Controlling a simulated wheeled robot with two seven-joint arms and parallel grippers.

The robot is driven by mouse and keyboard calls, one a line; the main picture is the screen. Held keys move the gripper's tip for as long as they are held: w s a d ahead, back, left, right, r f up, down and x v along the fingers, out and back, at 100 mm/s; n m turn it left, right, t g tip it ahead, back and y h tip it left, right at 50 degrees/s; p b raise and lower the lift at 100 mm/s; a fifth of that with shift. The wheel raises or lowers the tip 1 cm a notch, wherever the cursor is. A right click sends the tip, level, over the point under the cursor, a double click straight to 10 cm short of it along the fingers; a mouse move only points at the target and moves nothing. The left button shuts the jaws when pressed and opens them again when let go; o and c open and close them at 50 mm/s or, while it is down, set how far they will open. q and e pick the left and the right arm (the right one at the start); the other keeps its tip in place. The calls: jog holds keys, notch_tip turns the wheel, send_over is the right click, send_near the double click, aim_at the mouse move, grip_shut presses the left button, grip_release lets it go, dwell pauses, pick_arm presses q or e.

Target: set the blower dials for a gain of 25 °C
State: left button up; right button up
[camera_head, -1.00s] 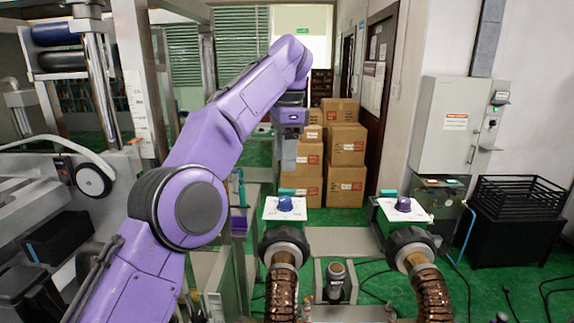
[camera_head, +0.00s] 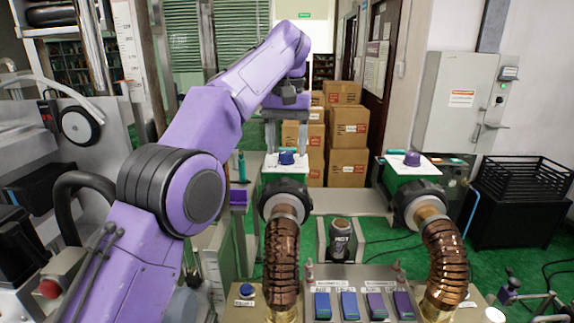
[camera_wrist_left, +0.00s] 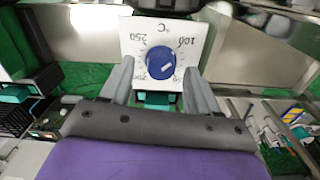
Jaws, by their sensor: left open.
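The left blower has a white dial plate (camera_head: 270,174) with a blue knob (camera_head: 286,157). A pale pointer line shows on the knob. My left gripper (camera_head: 287,146) is open just above this dial, fingers pointing down, one on each side of the knob; I cannot tell whether they touch anything. The right blower has a similar dial with a purple-blue knob (camera_head: 412,158), clear of the gripper. My right gripper is out of view.
Ribbed copper-coloured hoses (camera_head: 283,262) and (camera_head: 446,262) run from the blowers. A control panel with several blue and purple switches (camera_head: 349,304) lies in front. A dark cylinder (camera_head: 340,236) stands between the blowers.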

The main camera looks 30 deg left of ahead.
pick_arm(q)
jog(key=shift+s+f, duration=0.1)
jog(key=shift+f, duration=0.35)
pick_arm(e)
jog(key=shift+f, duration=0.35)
pick_arm(q)
jog(key=c, duration=1)
jog(key=shift+c, duration=0.2)
